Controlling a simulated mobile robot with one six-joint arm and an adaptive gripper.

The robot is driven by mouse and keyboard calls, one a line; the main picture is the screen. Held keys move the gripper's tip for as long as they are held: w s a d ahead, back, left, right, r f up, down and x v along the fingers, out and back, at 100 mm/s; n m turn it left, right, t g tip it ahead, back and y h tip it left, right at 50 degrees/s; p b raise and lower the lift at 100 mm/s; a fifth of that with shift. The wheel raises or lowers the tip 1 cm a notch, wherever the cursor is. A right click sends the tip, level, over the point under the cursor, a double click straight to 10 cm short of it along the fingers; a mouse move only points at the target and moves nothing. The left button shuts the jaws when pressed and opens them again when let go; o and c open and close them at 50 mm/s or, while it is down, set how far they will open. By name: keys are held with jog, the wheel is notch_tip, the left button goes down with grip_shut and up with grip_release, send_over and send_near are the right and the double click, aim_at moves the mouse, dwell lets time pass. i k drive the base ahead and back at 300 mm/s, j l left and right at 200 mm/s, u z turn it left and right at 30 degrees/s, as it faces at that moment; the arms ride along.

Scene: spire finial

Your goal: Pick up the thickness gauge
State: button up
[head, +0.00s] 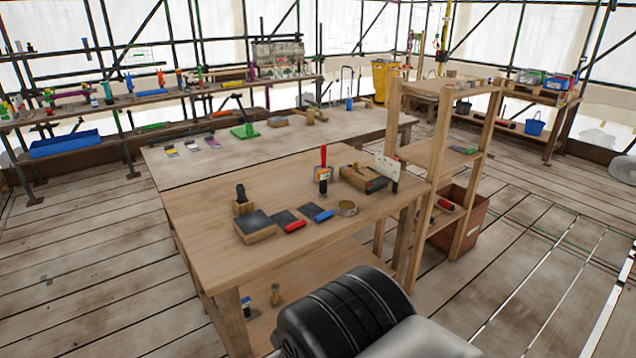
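I cannot pick out the thickness gauge for certain; the small tools are too small to identify. On the near wooden bench (190,215) a red-handled tool (323,158) stands upright in a small holder. A black-topped block (254,227), a dark pad with a red edge (289,221) and one with a blue edge (317,213) lie in front of it. A wooden box (363,179) with dark contents is behind the tin. My gripper is not in view; a black and grey part of my arm shows at the bottom.
A wooden shelf unit (414,235) stands against the bench's right end. A longer table (350,125) behind holds a green-based tool (245,131) and several small pieces. A long shelf of tools runs along the back left. The plank floor (80,270) at left is clear.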

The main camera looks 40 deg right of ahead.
aim_at(323, 176)
jog(key=i+l, duration=0.2)
jog(key=l, duration=0.2)
jog(key=i+l+u, duration=0.15)
jog(key=l, duration=0.25)
jog(key=i+l, duration=0.25)
jog(key=l, duration=0.15)
jog(key=i+l+u, duration=0.1)
jog(key=l, duration=0.3)
jog(key=i+l+u, duration=0.1)
jog(key=i+l, duration=0.2)
jog(key=l, duration=0.15)
jog(key=i+l, duration=0.15)
jog(key=l, duration=0.3)
jog(key=i+l+u, duration=0.1)
jog(key=l, duration=0.35)
jog(key=i+l+u, duration=0.1)
jog(key=l, duration=0.35)
jog(key=i, duration=0.1)
